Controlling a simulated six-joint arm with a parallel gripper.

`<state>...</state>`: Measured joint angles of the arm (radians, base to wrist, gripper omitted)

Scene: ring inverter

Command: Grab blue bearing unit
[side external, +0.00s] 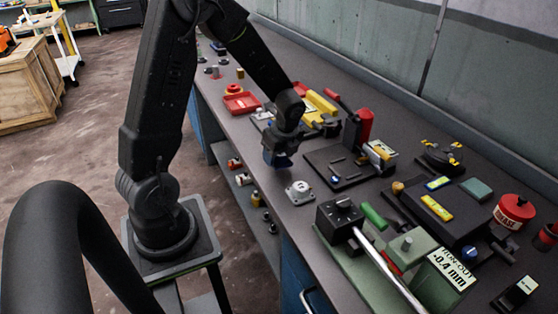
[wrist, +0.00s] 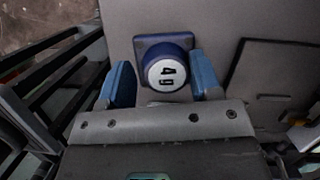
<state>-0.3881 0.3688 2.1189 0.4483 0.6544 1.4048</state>
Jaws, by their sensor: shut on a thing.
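The blue bearing unit (wrist: 150,44) has a square blue base and a round white face with dark markings. In the wrist view it sits between the two blue fingertips of my gripper (wrist: 163,78), which are shut on it. In the side external view my gripper (side external: 278,158) is low at the bench's front edge, with blue showing at its tip. There the unit cannot be told apart from the blue fingers, and whether it touches the bench is unclear.
A grey flanged unit (side external: 299,193) stands on the bench nearby. A black plate (side external: 345,165) with small parts lies to the right, and a red tray (side external: 241,102) lies behind. A lever fixture (side external: 340,218) stands nearer the camera. Small parts sit on the shelf below.

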